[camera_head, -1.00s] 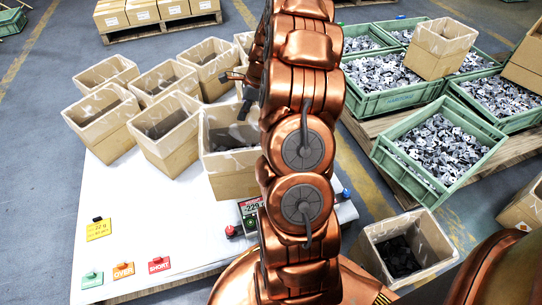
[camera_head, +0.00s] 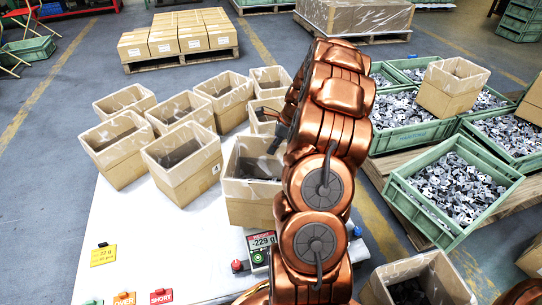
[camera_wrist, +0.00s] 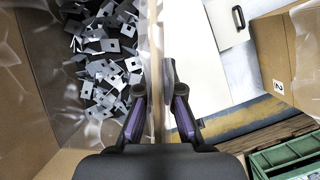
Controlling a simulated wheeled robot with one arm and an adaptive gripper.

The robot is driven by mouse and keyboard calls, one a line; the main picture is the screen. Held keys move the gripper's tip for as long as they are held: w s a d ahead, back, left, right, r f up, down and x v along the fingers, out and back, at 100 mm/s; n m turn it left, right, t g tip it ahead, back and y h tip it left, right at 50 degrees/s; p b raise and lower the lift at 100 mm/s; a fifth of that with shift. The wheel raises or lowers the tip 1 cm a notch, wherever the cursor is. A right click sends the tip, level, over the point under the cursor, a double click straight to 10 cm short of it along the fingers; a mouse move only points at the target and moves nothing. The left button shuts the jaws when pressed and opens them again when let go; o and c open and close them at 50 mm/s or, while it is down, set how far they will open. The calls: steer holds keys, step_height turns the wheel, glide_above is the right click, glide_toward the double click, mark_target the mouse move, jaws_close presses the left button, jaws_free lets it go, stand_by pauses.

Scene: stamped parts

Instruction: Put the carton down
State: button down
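The carton (camera_head: 250,202) is an open brown box with clear film over its rim and grey metal parts inside. It is at the right part of the white table (camera_head: 160,250), just behind the scale display. I cannot tell whether its bottom touches the surface below. My gripper (camera_wrist: 154,85) has one finger on each side of the carton's wall (camera_wrist: 156,45) and looks shut on it. In the head view my gripper (camera_head: 271,127) is at the carton's far rim, partly hidden by my arm. Stamped parts (camera_wrist: 110,45) lie inside the carton.
Several open cartons (camera_head: 185,160) stand close behind and left of it. The scale display (camera_head: 261,244) reads -229 g. Coloured tags (camera_head: 103,255) lie at the table's left and front. Green crates of parts (camera_head: 450,190) and a floor carton (camera_head: 445,280) are at right.

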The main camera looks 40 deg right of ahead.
steer(key=w+d+b, duration=0.3)
steer(key=w+d, duration=0.2)
steer(key=d, duration=0.5)
steer(key=shift+w+d+f, duration=0.15)
steer(key=shift+d+f, duration=0.15)
steer(key=shift+f, duration=0.15)
steer(key=shift+d, duration=0.1)
step_height(320, 180, down, 4)
steer(key=shift+r+b, duration=0.25)
steer(key=shift+b, duration=0.95)
steer(key=c, duration=1.3)
jaws_free()
steer(key=shift+f, duration=0.15)
